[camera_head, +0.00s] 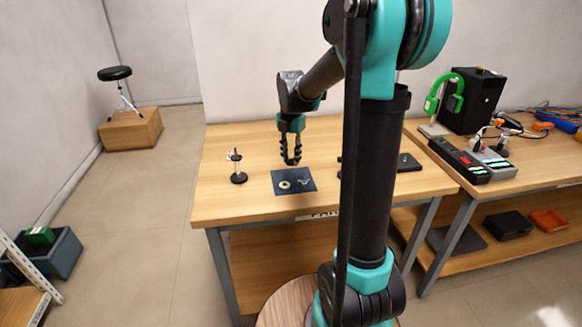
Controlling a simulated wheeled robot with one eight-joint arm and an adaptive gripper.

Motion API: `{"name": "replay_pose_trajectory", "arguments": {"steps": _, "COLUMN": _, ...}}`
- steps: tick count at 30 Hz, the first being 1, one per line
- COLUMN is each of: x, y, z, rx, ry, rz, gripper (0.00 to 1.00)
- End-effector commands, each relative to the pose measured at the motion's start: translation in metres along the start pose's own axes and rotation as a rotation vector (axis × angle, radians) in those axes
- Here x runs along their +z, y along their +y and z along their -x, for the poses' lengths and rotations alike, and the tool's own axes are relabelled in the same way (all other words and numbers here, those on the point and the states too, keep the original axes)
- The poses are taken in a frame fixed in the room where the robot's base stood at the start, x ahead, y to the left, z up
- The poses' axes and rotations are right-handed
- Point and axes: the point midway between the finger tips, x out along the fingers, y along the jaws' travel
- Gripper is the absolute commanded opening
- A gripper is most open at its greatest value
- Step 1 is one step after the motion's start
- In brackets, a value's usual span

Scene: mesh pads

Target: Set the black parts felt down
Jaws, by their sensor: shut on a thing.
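The black parts felt (290,174) is a dark square at the middle of the wooden table (230,205), near its front edge. A pale ring (284,185) and a small light-coloured part (304,182) show on it. My gripper (291,161) points down at the felt's far edge, its fingers close together and shut on the felt there. The fingertip contact is too small to see clearly. I cannot tell whether the felt rests fully on the table or is slightly raised.
A small black stand (238,168) stands left of the felt. A dark flat object (408,162) lies to the right, and my arm hides part of the table between. A second bench (520,170) holds a black box (472,100) and devices.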

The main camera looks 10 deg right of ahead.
Motion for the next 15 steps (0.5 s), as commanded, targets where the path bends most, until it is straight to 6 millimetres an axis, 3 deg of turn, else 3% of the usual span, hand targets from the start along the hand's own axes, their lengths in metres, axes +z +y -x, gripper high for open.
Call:
{"name": "replay_pose_trajectory", "arguments": {"steps": 10, "x": 0.000, "y": 0.000, "z": -0.037, "rx": 0.000, "ry": 0.000, "rz": 0.000, "gripper": 0.21}}
{"name": "replay_pose_trajectory", "arguments": {"steps": 15, "x": 0.000, "y": 0.000, "z": -0.043, "rx": 0.000, "ry": 0.000, "rz": 0.000, "gripper": 0.21}}
